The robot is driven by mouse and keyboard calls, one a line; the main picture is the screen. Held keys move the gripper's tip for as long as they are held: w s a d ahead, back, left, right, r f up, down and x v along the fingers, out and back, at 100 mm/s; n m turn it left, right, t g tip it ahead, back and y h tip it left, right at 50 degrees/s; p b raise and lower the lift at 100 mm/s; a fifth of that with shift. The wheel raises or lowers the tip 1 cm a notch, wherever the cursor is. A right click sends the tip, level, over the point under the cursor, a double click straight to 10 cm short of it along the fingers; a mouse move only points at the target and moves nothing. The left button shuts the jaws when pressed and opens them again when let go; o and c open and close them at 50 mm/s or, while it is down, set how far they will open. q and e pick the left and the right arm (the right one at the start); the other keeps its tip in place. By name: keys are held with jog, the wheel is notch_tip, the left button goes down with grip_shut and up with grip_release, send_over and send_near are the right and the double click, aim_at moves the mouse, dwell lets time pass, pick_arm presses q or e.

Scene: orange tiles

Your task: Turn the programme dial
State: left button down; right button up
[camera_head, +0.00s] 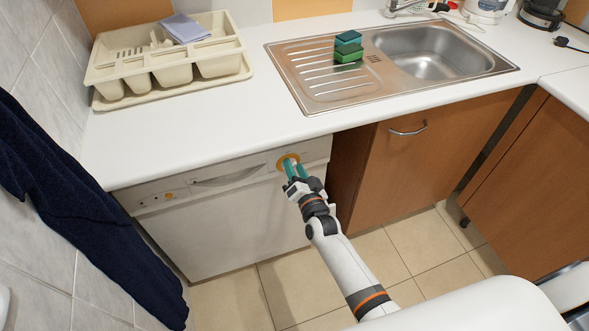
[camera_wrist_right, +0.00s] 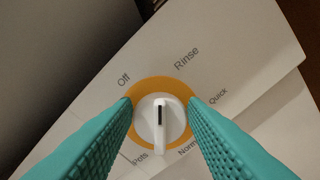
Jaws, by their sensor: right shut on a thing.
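The programme dial (camera_head: 287,161) is at the right end of the control panel on the white dishwasher (camera_head: 225,225). In the right wrist view the dial (camera_wrist_right: 159,128) is a white knob with a raised bar inside an orange ring. A black mark on the bar points up in the picture, between the labels Off (camera_wrist_right: 123,80) and Rinse (camera_wrist_right: 186,58). Quick, Normal and Pots are printed around the rest, partly covered by the fingers. My right gripper (camera_head: 295,168) is shut on the dial, with one teal finger on each side. My left gripper is not in view.
The white worktop (camera_head: 235,120) overhangs the panel. On it are a cream cutlery tray (camera_head: 165,62) with a grey cloth and a steel sink (camera_head: 440,45) with stacked sponges (camera_head: 348,46). A dark blue cloth (camera_head: 75,215) hangs at left. The tiled floor in front is clear.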

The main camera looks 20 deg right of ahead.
jog(key=m, duration=0.3)
jog(key=shift+d+f+m+b, duration=0.1)
jog(key=shift+f+m+b, duration=0.15)
jog(key=shift+m+b, duration=0.15)
jog(key=shift+f+m+b, duration=0.15)
jog(key=shift+m+b, duration=0.55)
jog(key=shift+m, duration=1.2)
jog(key=shift+f+m+b, duration=0.2)
jog(key=shift+m+b, duration=0.55)
jog(key=shift+m, duration=1.15)
jog(key=shift+f+m+b, duration=0.15)
jog(key=shift+m+b, duration=0.55)
jog(key=shift+m, duration=1.2)
jog(key=o, duration=1)
jog(key=shift+c, duration=0.2)
